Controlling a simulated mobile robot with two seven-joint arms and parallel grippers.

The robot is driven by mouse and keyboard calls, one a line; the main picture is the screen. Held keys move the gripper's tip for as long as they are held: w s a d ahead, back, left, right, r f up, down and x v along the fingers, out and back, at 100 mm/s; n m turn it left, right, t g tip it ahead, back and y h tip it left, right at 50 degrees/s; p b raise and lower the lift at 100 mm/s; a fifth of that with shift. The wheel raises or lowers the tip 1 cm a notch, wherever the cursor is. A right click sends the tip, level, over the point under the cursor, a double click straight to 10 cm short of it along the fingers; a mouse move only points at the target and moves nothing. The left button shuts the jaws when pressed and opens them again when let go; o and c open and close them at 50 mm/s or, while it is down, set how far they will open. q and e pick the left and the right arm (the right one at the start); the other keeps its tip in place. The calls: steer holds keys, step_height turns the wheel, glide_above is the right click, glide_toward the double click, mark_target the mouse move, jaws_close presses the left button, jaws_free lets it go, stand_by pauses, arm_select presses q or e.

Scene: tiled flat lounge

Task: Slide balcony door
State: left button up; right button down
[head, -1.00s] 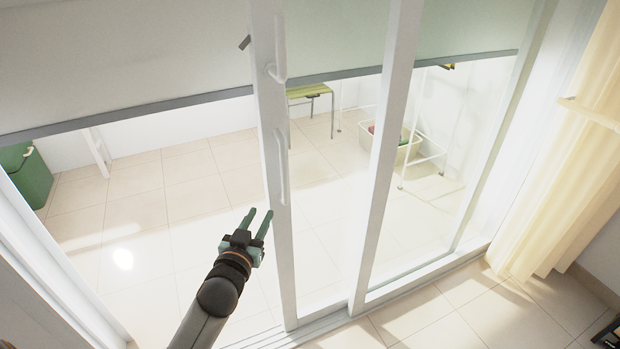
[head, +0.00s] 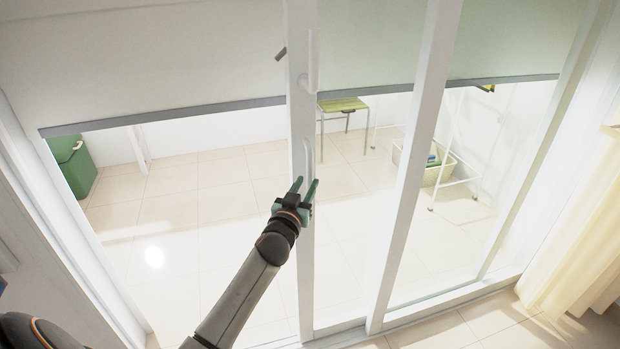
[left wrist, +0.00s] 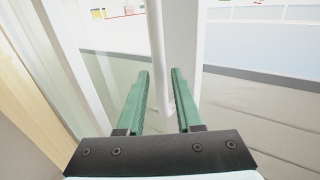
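The balcony door (head: 301,270) has a white upright frame and a glass panel to its right. A long white handle (head: 308,150) is on this upright, with another white handle (head: 313,60) higher up. My left gripper (head: 305,181) is in front of the upright, at the lower end of the lower handle. In the left wrist view its two green fingers (left wrist: 161,72) are apart, and the slim white handle bar (left wrist: 158,45) runs down into the space between them. I cannot tell whether either finger touches it. My right gripper is not in view.
A second white upright (head: 408,180) stands to the right, and a cream curtain (head: 580,220) hangs beyond it. The tiled balcony floor (head: 200,240) is mostly clear.

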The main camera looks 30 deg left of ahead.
mark_target(309, 180)
arm_select(q)
steer(key=shift+x, duration=1.75)
jaws_close()
